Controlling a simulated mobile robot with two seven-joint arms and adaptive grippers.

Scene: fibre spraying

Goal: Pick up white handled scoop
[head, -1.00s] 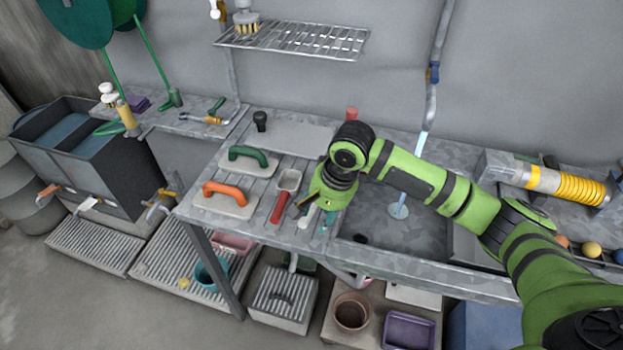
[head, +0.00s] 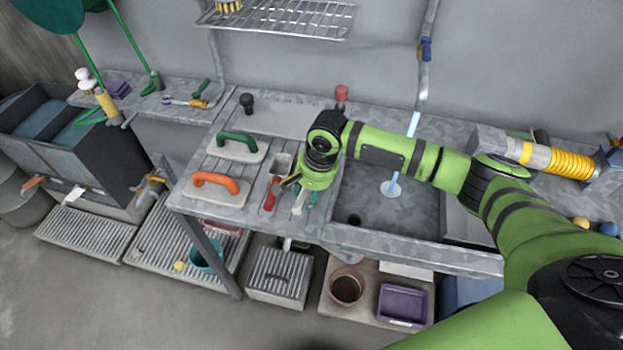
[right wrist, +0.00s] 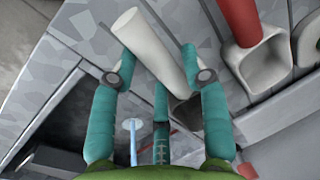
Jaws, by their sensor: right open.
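The white handled scoop lies on the grey bench, its pale handle (head: 299,203) showing just below my right gripper (head: 301,190) in the head view. The fingers are open, one on each side of the handle, with a gap visible. The scoop's head is partly hidden behind the fingers. My left gripper is in neither view.
A red handled scoop (head: 270,194) lies close on the left, also large in the right wrist view (right wrist: 258,60). Floats with orange (head: 215,190) and green (head: 237,147) handles lie further left. A sink (head: 390,212) is sunk into the bench on the right.

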